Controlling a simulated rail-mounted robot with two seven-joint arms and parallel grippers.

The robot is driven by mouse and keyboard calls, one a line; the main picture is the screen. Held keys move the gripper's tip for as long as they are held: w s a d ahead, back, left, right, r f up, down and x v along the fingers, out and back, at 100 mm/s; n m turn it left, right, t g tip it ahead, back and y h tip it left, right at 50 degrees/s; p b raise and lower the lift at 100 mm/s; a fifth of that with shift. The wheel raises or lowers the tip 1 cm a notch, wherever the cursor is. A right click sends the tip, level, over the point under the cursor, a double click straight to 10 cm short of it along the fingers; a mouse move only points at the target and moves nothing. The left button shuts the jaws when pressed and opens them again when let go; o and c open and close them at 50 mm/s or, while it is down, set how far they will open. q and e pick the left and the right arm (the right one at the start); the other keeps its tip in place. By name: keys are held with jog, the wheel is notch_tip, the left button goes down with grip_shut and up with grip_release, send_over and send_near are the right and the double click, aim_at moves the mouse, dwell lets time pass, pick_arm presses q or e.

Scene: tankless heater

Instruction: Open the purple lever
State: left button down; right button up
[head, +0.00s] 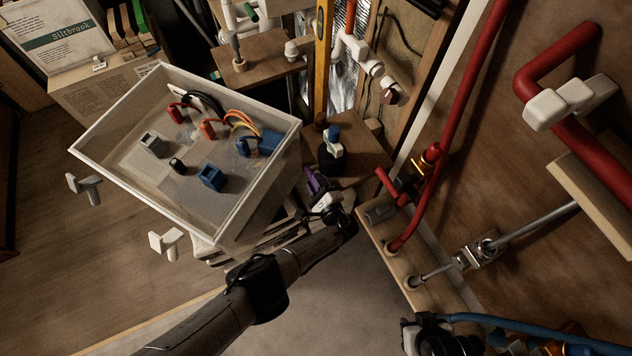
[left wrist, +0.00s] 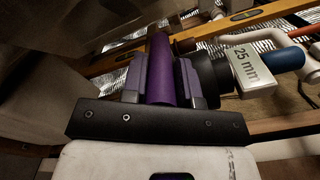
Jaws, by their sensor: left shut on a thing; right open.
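The purple lever (head: 317,183) stands beside the end of the white box, low in the middle of the head view. In the left wrist view the purple lever (left wrist: 161,70) stands upright between two grey-black fingers. My left gripper (left wrist: 170,85) is shut on it, with a finger on each side. In the head view my left gripper (head: 325,200) is at the lever, and its fingertips are hard to see. What appears to be my right gripper (head: 428,337) is a dark shape at the bottom edge, open and away from the lever, partly cut off.
A white open-top box (head: 120,170) with small plugs and wires lies left of the lever. A black fitting with a white tag (head: 331,150) stands just behind it; the tag reads 25 mm in the left wrist view (left wrist: 252,66). Red pipes (head: 455,110) run along the right.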

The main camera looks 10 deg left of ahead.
pick_arm(q)
jog(key=shift+r+p, duration=0.3)
jog(key=shift+p, duration=0.4)
jog(key=r+g+h+p, duration=0.1)
jog(key=p, duration=0.1)
jog(key=g+h+p, duration=0.1)
jog(key=g+p, duration=0.1)
jog(key=p, duration=0.1)
jog(key=shift+w+a+r, duration=0.1)
jog(key=shift+a+r, duration=0.05)
jog(key=shift+r, duration=0.2)
jog(key=shift+w+r+g+h+p, duration=0.15)
jog(key=shift+r+g+h+p, duration=0.1)
jog(key=shift+g+h+p, duration=0.55)
jog(key=shift+w+a+g+p, duration=0.1)
jog(key=shift+a+g+p, duration=0.05)
jog(key=shift+g+p, duration=0.55)
jog(key=c, duration=0.9)
grip_release()
